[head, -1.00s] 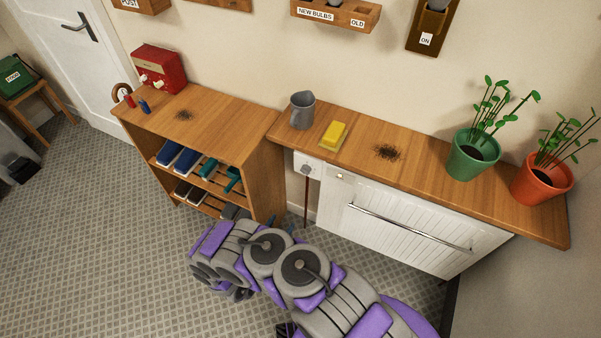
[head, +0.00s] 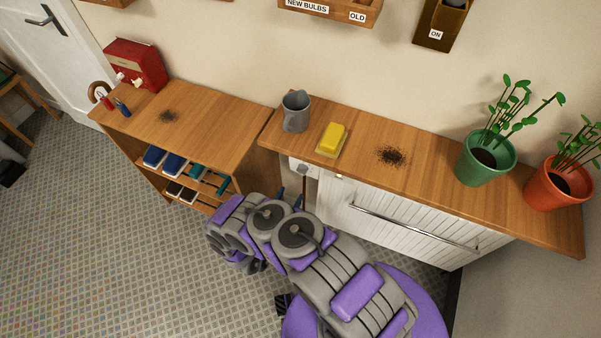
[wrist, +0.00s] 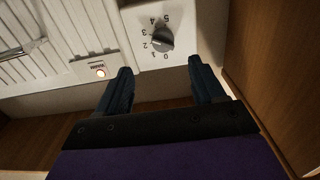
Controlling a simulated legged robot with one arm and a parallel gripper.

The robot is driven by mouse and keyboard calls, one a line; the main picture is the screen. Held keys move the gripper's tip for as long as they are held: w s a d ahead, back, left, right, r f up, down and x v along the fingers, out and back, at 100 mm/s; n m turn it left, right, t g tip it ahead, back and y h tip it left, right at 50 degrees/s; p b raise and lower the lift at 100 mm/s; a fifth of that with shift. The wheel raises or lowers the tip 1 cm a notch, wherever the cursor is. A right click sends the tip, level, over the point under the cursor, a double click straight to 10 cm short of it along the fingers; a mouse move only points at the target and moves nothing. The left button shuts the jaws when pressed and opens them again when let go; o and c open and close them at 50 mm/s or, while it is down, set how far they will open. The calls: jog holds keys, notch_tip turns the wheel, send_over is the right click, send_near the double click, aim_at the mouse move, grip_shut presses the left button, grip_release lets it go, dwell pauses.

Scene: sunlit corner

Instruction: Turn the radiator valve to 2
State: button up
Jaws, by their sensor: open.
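The radiator valve is a grey knob (wrist: 161,39) on a white plate marked 0 to 5, seen upside down in the wrist view. I cannot tell for sure which number its pointer faces. In the head view the valve (head: 302,168) shows small at the left end of the white radiator (head: 400,222), under the shelf. My gripper (wrist: 161,80) is open and empty. Its two dark blue fingers stand apart, on the near side of the knob and not around it. In the head view my arm hides most of the gripper.
A small lit lamp (wrist: 100,71) sits on the radiator beside the valve plate. The wooden shelf (head: 430,180) above carries a grey jug (head: 296,112), a yellow sponge (head: 333,138) and two potted plants. The shoe bench (head: 190,125) stands close to the valve's left.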

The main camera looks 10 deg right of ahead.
aim_at(302, 170)
jog(key=x, duration=1)
jog(key=shift+w, duration=0.4)
jog(key=shift+a, duration=0.15)
jog(key=shift+c, duration=1.3)
jog(key=c, duration=0.8)
